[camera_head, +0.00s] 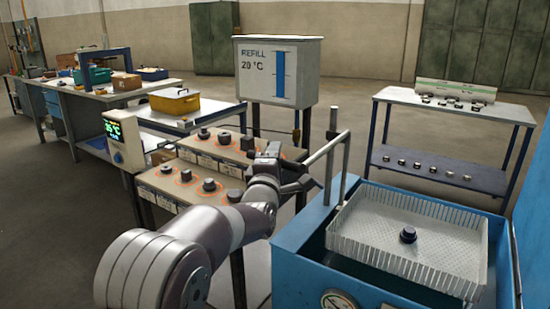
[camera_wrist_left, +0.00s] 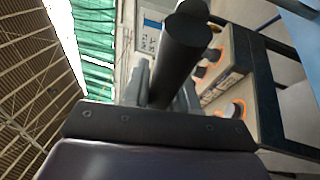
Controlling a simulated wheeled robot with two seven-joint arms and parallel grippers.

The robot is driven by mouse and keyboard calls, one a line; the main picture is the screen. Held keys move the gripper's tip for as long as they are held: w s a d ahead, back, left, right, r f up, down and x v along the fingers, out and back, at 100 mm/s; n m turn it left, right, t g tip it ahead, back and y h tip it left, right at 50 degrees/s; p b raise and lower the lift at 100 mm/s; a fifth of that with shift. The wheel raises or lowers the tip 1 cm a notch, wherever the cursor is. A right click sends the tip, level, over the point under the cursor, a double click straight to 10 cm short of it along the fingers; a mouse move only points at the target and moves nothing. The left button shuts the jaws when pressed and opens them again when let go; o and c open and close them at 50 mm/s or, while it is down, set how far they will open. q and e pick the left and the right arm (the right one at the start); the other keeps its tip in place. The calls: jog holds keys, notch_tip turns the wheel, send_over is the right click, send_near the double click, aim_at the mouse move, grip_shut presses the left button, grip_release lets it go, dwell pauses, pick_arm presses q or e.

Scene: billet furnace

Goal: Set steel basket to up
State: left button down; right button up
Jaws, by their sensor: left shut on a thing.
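The steel basket (camera_head: 450,245) is a perforated metal tray with a toothed rim, at the right of the head view. It sits at the top of a blue tank (camera_head: 390,297), its rim standing above the tank's edge. A small dark part (camera_head: 408,235) lies in it. A grey lever bar (camera_head: 330,147) slopes from an upright beside the basket down toward my left gripper (camera_head: 296,172). My left gripper is shut on the lever's black handle (camera_wrist_left: 178,55), a thick cylinder in the left wrist view. The fingers are partly hidden. My right gripper is out of view.
A bench (camera_head: 160,183) with several dark parts on orange-ringed spots stands just behind my left arm. A refill tank (camera_head: 279,70) stands behind it. A rack (camera_head: 455,109) with small parts is at back right. A gauge (camera_head: 338,300) sits on the blue tank's front.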

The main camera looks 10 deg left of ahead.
pick_arm(q)
jog(key=c, duration=1)
grip_release()
jog(key=shift+r, duration=0.55)
jog(key=shift+o, duration=0.2)
jog(key=shift+f, duration=0.1)
jog(key=shift+f, duration=0.1)
jog(key=shift+s, duration=0.15)
jog(key=shift+s+f, duration=0.2)
jog(key=shift+s, duration=0.1)
jog(key=s+f+b, duration=0.1)
jog(key=s+f, duration=0.1)
jog(key=s, duration=0.9)
jog(key=shift+s+d, duration=0.3)
jog(key=shift+s, duration=0.05)
